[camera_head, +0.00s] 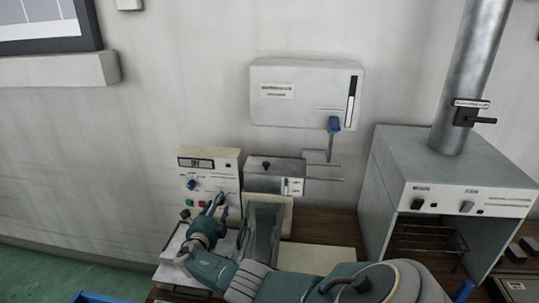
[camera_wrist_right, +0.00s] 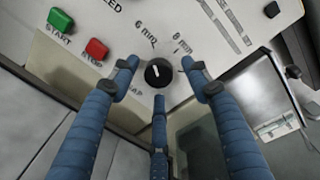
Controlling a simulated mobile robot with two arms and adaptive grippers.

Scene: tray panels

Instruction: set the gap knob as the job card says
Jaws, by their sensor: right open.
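The black gap knob (camera_wrist_right: 158,72) is on the pale control panel (camera_head: 212,164), below the printed marks "6 mm" and "8 mm". A small pale mark shows on the knob, but I cannot tell exactly which setting it points to. My right gripper (camera_head: 213,204) is at the lower part of the panel. In the right wrist view its blue fingers (camera_wrist_right: 160,85) are open and spread around the knob, with no clear contact. The label under the knob is partly hidden by a finger. My left gripper is not in view. I can make out no readable job card.
Green START (camera_wrist_right: 60,20) and red STOP (camera_wrist_right: 96,49) buttons sit close to the left finger. A grey box (camera_head: 275,174) stands right of the panel. A hooded unit (camera_head: 447,180) with a metal duct stands further right.

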